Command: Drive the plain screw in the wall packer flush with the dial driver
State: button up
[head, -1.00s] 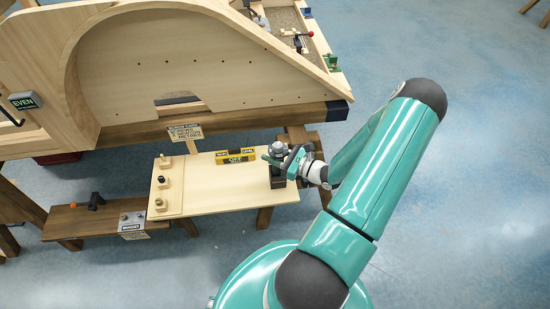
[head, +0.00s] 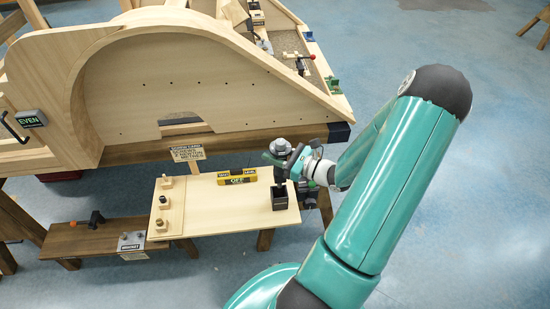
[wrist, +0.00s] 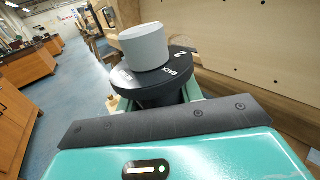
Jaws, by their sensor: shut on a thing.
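My gripper (head: 286,163) is shut on the dial driver (head: 281,147), which has a grey knob on top and a dark body. I hold it upright above a black stand (head: 285,197) at the right end of a pale board; the dark lower part of the driver reaches down towards the stand, and I cannot tell whether its tip is clear of it. In the wrist view the driver's grey knob (wrist: 144,46) and black dial with white marks (wrist: 165,78) stand beyond my gripper. I cannot make out the plain screw or the wall packer.
A large pale wooden arched panel (head: 130,85) rises behind the board (head: 225,205). A screw card sign (head: 187,153), a yellow bar (head: 238,177) and several small knobbed pieces (head: 162,203) are by or on the board. A low dark bench (head: 80,238) is left. Blue floor is open at right.

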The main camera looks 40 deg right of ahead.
jog(key=shift+r, duration=4.25)
jog(key=shift+w, duration=0.1)
